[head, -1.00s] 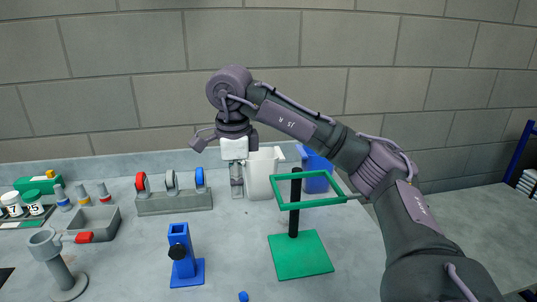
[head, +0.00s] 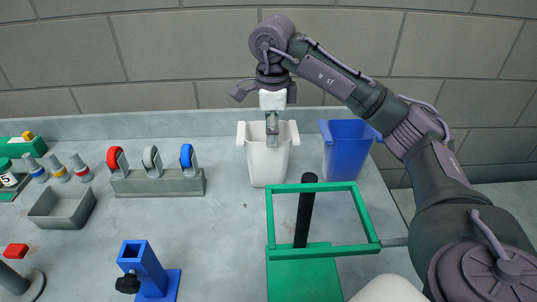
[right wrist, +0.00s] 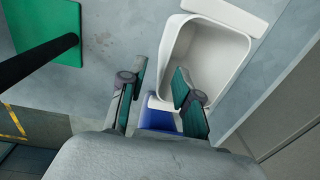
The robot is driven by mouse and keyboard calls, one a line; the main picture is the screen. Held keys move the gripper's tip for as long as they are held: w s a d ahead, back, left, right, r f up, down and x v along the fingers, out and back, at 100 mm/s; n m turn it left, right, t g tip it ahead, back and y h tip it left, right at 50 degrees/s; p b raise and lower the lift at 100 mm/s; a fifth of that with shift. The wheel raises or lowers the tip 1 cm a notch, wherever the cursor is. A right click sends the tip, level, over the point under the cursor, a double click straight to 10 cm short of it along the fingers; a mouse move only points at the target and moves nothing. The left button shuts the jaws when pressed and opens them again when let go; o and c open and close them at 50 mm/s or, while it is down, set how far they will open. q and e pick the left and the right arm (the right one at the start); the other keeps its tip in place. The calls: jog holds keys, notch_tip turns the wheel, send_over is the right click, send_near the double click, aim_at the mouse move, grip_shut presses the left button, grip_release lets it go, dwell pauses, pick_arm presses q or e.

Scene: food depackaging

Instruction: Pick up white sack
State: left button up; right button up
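I see no clear cloth or paper sack; the white item that shows is a white open-topped container (head: 265,165) with side lugs, upright on the bench. Its open mouth and inner wall (right wrist: 212,58) show in the right wrist view. My right gripper (head: 272,140) points down at the container's mouth in the head view. In the right wrist view my right gripper (right wrist: 160,70) has its fingers apart with nothing held between them. One finger overlaps the container's mouth and the other lies outside it. I cannot tell whether they touch it. My left gripper is not in view.
A blue container (head: 348,148) stands right of the white one. A green frame (head: 318,187) on a black post stands in front. A grey rack (head: 158,183) with coloured rings, a grey tray (head: 62,208) and a blue stand (head: 143,270) are left. The bench between is bare.

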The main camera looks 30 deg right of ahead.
aim_at(268, 161)
jog(key=f, duration=0.3)
jog(key=shift+w+d+f, duration=0.1)
jog(key=shift+w+d, duration=0.15)
jog(key=shift+f+p, duration=0.2)
jog(key=shift+p, duration=0.25)
jog(key=f, duration=0.1)
jog(key=f+p, duration=0.2)
jog(key=f, duration=0.1)
jog(key=shift+w+a+f, duration=0.1)
jog(key=shift+w+a, duration=0.2)
jog(key=shift+w, duration=0.1)
jog(key=shift+f, duration=0.3)
grip_shut()
